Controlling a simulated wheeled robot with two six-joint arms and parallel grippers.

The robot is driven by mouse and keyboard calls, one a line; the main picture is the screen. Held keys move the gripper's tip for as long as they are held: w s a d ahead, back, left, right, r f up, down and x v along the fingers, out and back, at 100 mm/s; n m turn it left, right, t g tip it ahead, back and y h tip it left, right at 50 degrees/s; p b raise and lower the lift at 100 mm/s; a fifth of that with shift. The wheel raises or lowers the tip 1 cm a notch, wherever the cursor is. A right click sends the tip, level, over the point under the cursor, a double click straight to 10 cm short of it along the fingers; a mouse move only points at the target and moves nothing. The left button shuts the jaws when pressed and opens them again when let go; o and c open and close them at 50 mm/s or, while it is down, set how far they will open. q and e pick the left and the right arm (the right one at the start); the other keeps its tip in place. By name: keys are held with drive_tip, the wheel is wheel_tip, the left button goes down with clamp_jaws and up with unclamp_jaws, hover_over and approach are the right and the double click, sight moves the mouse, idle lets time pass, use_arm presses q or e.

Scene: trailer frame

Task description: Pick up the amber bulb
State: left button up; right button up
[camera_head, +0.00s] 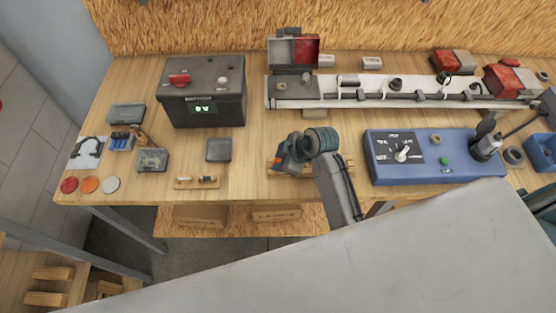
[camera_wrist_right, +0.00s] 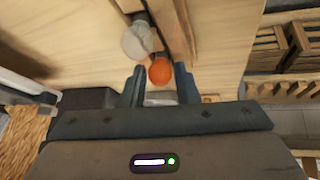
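The amber bulb (camera_wrist_right: 159,72) is a round orange bulb in the right wrist view. A clear bulb (camera_wrist_right: 137,42) is just beyond it, up and to the left. My right gripper (camera_wrist_right: 159,80) is open, with one finger on each side of the amber bulb and a gap showing on both sides. In the head view my right gripper (camera_head: 284,162) is low over a wooden holder (camera_head: 275,173) near the table's front edge. It hides most of what is there. My left gripper is not in view.
A second small wooden holder (camera_head: 197,183) lies to the left. A black battery box (camera_head: 205,95) stands behind it. A blue control box (camera_head: 435,158) is to the right, and a white light bar (camera_head: 395,92) lies behind. Bare wood shows at the front, left of the gripper.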

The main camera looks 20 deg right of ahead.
drive_tip(key=c, duration=0.4)
drive_tip(key=shift+o, duration=0.2)
drive_tip(key=shift+r, duration=0.1)
